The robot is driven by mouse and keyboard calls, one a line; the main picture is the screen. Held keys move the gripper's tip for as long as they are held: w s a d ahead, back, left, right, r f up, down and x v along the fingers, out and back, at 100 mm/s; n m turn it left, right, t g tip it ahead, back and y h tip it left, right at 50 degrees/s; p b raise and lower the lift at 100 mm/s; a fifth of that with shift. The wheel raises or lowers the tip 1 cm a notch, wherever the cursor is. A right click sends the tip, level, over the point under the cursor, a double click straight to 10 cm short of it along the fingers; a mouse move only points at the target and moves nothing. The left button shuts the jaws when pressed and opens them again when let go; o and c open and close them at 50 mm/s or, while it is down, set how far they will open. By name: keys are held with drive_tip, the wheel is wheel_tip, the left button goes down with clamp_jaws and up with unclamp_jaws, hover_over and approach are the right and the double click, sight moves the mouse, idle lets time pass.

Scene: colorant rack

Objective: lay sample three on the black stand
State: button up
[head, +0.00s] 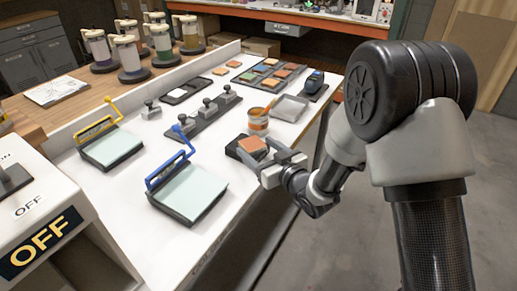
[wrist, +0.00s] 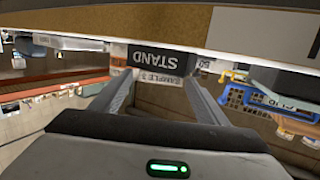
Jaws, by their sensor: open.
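The black stand (head: 234,149) is near the right edge of the white table. An orange square sample (head: 252,144) lies flat over it. In the upside-down wrist view, the stand (wrist: 153,58) shows its STAND label, and a tag reading SAMPLE 3 (wrist: 171,82) is against it, on the sample's edge. My gripper (head: 264,160) is open at the table-edge side of the stand. In the wrist view its fingers (wrist: 157,78) are spread to either side of the sample's tag, with no clear grip on it. Whether the fingertips touch the sample cannot be told.
A rack of colored samples (head: 268,74) lies farther back. Two blue- and yellow-handled glass-topped devices (head: 187,190) are to the left. Free tabletop lies in front of the stand.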

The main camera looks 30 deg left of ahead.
drive_tip(key=v, duration=1.2)
drive_tip(key=shift+r, duration=0.15)
drive_tip(key=w+d+r+m+t+h, duration=0.1)
drive_tip(key=w+d+r+m+h, duration=0.15)
drive_tip(key=d, duration=0.45)
drive_tip(key=w+d+r+m+t+h, duration=0.1)
drive_tip(key=w+d+r+h, duration=0.1)
drive_tip(key=d+r+h, duration=0.35)
drive_tip(key=w+d+r+m+h, duration=0.1)
drive_tip(key=w+d+m+h, duration=0.1)
drive_tip(key=d, duration=0.6)
drive_tip(key=s+d+r+m+g+h, duration=0.1)
drive_tip(key=s+d+r+m+h, duration=0.2)
drive_tip(key=s+d, duration=0.45)
drive_tip(key=s+d+r+m+g, duration=0.1)
drive_tip(key=s+d+g, duration=0.1)
drive_tip(key=s, duration=0.5)
drive_tip(key=s+d+r+m+g, duration=0.1)
drive_tip(key=s+d+m+g, duration=0.1)
drive_tip(key=s, duration=0.6)
drive_tip(key=shift+d+h, duration=0.25)
drive_tip(key=shift+h, duration=0.15)
